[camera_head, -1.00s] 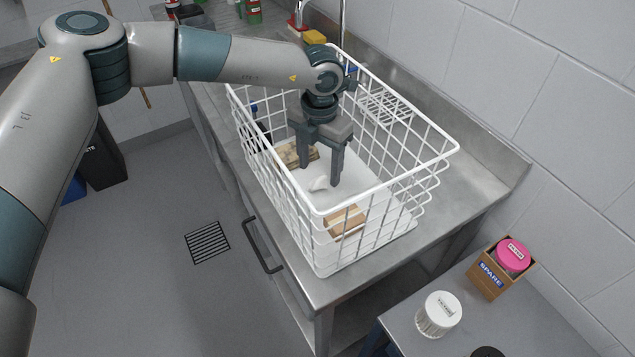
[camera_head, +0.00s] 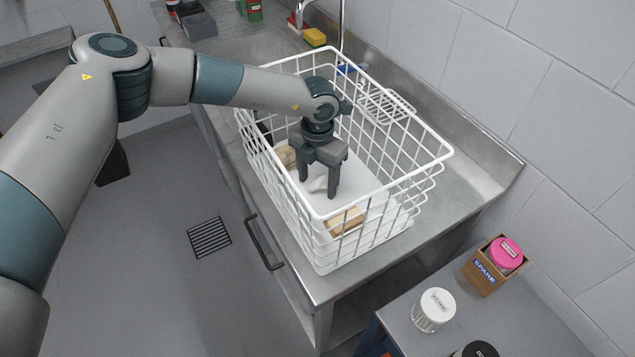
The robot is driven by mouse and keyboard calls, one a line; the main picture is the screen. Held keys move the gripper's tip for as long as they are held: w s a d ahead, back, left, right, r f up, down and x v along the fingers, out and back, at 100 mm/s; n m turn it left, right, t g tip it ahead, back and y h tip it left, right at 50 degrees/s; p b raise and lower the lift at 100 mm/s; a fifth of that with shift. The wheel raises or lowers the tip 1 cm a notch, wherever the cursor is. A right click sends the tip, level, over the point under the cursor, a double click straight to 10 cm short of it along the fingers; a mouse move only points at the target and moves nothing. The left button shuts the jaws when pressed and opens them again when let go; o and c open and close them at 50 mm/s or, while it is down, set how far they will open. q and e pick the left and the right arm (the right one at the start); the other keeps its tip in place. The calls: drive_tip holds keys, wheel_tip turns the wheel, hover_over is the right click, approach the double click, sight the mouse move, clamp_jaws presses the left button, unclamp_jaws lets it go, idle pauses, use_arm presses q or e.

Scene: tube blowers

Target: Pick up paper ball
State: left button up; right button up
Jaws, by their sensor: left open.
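The white paper ball (camera_head: 317,184) lies on the white floor of the wire basket (camera_head: 392,196). My left gripper (camera_head: 318,188) reaches down into the basket with its fingers pointing down. It is open, with the paper ball between or just behind its two fingers; I cannot tell which. Part of the ball is hidden by the fingers. My right gripper does not show.
Tan blocks lie in the basket, one in front (camera_head: 346,220) and one behind the gripper (camera_head: 287,157). The basket's wire walls surround the gripper. A white jar (camera_head: 434,310) and a SPARE box (camera_head: 484,272) with a pink-lidded jar stand at lower right.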

sight(317, 178)
use_arm(q)
drive_tip(key=c, duration=1.1)
drive_tip(key=shift+r, duration=0.1)
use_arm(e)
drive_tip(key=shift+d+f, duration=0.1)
